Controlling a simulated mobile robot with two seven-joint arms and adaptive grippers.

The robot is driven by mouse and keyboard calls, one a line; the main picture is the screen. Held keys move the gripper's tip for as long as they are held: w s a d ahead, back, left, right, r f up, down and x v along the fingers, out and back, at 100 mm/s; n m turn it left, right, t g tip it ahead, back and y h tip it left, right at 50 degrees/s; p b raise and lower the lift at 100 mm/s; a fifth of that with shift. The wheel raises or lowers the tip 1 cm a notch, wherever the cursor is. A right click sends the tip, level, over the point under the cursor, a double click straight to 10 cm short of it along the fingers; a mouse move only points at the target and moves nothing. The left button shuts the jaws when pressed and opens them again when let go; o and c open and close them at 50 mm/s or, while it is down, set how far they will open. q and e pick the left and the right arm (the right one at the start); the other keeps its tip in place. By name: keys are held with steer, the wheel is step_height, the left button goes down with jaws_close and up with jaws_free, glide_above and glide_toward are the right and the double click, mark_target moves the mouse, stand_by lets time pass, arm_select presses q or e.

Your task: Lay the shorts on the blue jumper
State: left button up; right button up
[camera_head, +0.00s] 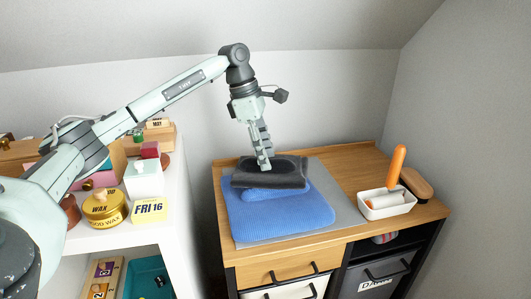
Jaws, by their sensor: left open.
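The blue jumper (275,212) lies folded on a grey mat (338,195) on the wooden desk top. Dark grey folded cloth, which looks like the shorts (291,178), lies on the back part of the jumper. My left gripper (265,166) points down at the shorts, its fingertips at or just above the cloth. It is open. Whether the fingers touch the cloth cannot be told. My right gripper does not show.
A white tray (387,212) with an orange-handled tool (397,165) stands right of the mat, beside a wooden brush (416,184). A white shelf unit with tins, boxes and a "FRI 16" sign (149,210) stands at left. Desk drawers (285,272) are below.

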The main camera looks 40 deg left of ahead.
arm_select(q)
steer(key=shift+r, duration=0.35)
steer(key=shift+r+p, duration=0.35)
steer(key=shift+r, duration=0.15)
steer(key=v, duration=1.1)
steer(key=shift+r, duration=0.25)
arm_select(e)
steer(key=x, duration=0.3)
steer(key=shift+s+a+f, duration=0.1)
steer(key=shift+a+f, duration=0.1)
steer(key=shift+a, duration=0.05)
arm_select(q)
steer(key=shift+a, duration=0.1)
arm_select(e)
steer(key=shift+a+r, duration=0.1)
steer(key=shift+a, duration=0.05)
